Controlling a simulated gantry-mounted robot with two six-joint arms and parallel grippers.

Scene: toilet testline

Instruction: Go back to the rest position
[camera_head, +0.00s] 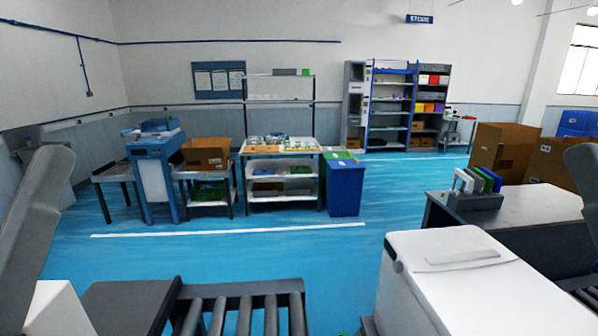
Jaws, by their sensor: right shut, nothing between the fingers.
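A grey part of my right arm (588,185) stands at the right edge of the head view, cut off by the frame. The right gripper is shut and empty, but its fingertips are hard to make out there. A grey link of my left arm (35,215) rises at the left edge, and the left gripper's fingers are outside the picture. Both arms are at the sides, with the middle of the view clear of them.
A white box-like body with a lid (460,275) stands close at lower right. A roller conveyor (245,302) lies at the bottom. A dark table (530,215) bears a holder with coloured plates (476,190). Shelves and a blue bin (345,185) stand farther back. Blue floor (230,255) is open between.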

